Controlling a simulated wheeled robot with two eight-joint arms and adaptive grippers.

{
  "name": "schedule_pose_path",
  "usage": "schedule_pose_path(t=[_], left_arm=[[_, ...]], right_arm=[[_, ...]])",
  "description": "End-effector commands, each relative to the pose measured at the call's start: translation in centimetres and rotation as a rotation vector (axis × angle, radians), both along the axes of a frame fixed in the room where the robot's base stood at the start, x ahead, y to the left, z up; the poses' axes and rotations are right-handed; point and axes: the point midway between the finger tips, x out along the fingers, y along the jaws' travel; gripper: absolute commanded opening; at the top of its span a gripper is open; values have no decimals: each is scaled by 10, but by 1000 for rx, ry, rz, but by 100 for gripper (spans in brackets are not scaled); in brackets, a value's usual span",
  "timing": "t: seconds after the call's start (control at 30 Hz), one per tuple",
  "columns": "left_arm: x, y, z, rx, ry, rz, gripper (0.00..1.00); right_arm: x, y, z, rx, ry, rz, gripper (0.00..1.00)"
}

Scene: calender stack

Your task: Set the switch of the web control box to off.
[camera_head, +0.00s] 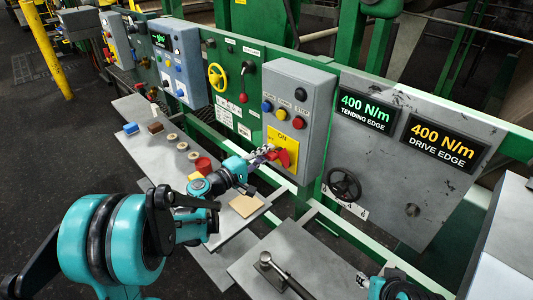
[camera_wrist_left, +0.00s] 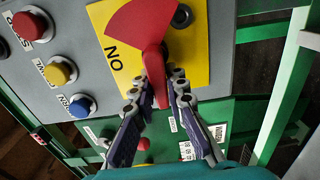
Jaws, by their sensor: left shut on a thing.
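The grey web control box (camera_head: 313,82) stands right of centre in the head view. Its yellow plate (camera_head: 273,137) carries the label ON and a red switch (camera_head: 287,149). In the left wrist view the red switch handle (camera_wrist_left: 154,62) reaches down from a wider red part over the yellow plate (camera_wrist_left: 196,75). My left gripper (camera_head: 268,155) is at the switch. In the wrist view its two fingers (camera_wrist_left: 164,82) are shut around the handle's end. My right gripper (camera_head: 365,281) shows only partly at the bottom of the head view; its fingers are unclear.
Coloured push buttons (camera_head: 299,122) sit above the plate. A black handwheel (camera_head: 343,184) is to the right, near the tension displays (camera_head: 438,138). A grey shelf (camera_head: 165,168) with small blocks and rolls lies to the left. A metal lever (camera_head: 265,258) stands on the front plate.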

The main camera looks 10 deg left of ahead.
Motion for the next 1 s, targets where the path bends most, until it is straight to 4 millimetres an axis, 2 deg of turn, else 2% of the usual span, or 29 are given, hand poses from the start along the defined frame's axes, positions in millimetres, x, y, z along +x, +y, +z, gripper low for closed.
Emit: schedule_pose_path(t=[0.33, 0.37, 0.4, 0.43, 0.77, 0.87, 1.0], left_arm=[[0, 0, -1, 1, 2, -1, 0], [0, 0, -1, 1, 2, -1, 18], [0, 0, -1, 1, 2, 0, 29], [0, 0, -1, 1, 2, 0, 35], [-2, 1, 0, 1, 1, 1, 35], [-9, 7, 0, 1, 1, 3, 35], [-31, 22, 0, 1, 1, 4, 35]], right_arm=[[0, 0, 0, 0, 0, 0, 40], [0, 0, 0, 0, 0, 0, 40], [0, 0, 0, 0, 0, 0, 40], [0, 0, 0, 0, 0, 0, 40], [0, 0, 0, 0, 0, 0, 40], [0, 0, 0, 0, 0, 0, 40], [0, 0, 0, 0, 0, 0, 40]])
